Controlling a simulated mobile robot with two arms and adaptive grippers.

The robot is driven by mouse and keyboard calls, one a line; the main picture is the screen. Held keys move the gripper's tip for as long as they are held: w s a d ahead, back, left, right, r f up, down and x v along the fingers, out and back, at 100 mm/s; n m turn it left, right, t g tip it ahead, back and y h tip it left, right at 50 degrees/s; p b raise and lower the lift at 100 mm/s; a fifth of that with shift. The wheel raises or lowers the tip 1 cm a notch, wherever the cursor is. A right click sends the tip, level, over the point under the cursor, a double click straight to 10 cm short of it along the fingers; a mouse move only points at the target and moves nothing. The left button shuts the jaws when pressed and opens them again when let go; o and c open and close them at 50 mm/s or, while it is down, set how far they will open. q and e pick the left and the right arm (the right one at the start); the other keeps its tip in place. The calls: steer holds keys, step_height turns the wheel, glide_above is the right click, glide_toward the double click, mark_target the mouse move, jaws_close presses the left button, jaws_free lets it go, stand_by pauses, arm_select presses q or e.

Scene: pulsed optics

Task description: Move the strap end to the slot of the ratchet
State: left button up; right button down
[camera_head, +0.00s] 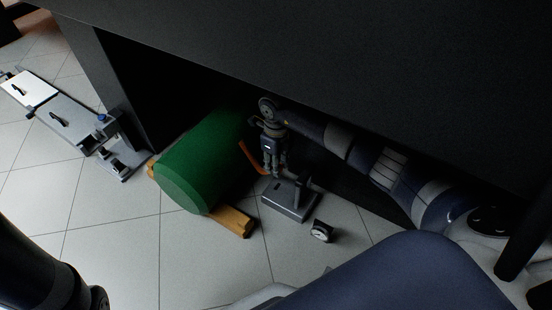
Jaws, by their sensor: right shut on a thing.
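A green cylinder (200,165) lies on wooden blocks (234,221) under the dark overhang. A thin orange strap (248,155) shows beside its right end and runs down to my right gripper (272,172). My right gripper points down and is shut on the strap, though the fingers hide the held part. A grey metal device (290,200) with a flat base, which looks like the ratchet, stands on the floor just below and right of the fingertips. I cannot make out its slot, or whether the strap touches it. My left gripper is out of view; only part of my left arm shows at lower left.
A big dark panel (330,75) hangs close above my right arm. A small dark object with a pale round face (322,231) lies on the tiles right of the grey device. A metal rail assembly (65,120) lies at left. The tiled floor (110,215) at lower left is clear.

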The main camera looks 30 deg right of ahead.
steer(key=shift+r, duration=0.15)
steer(key=shift+p, duration=0.35)
steer(key=shift+f+b, duration=0.55)
steer(key=shift+f, duration=0.1)
step_height(320, 180, down, 4)
steer(key=b, duration=0.2)
steer(key=shift+b, duration=0.3)
steer(key=shift+f, duration=0.2)
steer(key=shift+f+b, duration=0.6)
steer(key=shift+f, duration=0.2)
steer(key=shift+f, duration=0.15)
